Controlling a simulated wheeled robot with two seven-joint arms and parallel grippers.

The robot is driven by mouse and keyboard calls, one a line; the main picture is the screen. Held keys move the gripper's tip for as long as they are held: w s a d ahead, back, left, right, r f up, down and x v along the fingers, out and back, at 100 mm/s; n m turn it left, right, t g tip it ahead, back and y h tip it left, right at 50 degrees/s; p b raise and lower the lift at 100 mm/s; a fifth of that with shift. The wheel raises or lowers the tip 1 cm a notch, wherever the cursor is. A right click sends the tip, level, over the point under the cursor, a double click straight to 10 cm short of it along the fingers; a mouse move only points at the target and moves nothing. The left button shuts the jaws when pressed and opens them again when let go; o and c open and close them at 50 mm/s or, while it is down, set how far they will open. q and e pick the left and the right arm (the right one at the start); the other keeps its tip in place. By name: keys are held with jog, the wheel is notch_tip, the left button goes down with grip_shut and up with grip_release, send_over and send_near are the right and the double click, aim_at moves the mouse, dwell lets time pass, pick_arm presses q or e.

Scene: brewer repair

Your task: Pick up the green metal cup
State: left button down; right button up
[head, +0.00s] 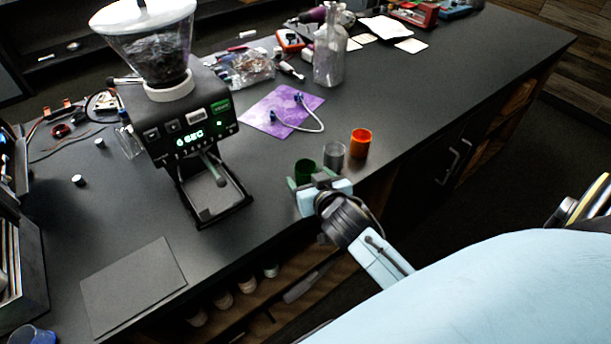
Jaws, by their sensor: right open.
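The green metal cup (305,170) stands upright near the front edge of the dark counter, in the middle of the head view. My right gripper (305,183) is at the cup, its fingers spread on either side of it. The gripper is open, and its body hides the cup's lower part. I cannot tell whether the fingers touch the cup. A grey metal cup (334,156) and an orange cup (360,144) stand in a row to the right of the green one. My left gripper is not in view.
A coffee grinder (190,130) with a digital display stands left of the cups. A purple cloth (262,110) with a white cable lies behind them. A glass bottle (329,55) stands farther back. A flat dark mat (133,285) lies at front left. The counter (430,90) right of the cups is clear.

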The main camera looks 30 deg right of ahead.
aim_at(302, 168)
jog(key=shift+x, duration=2.95)
jog(key=shift+d, duration=0.1)
jog(key=shift+s, duration=0.1)
jog(key=c, duration=1.1)
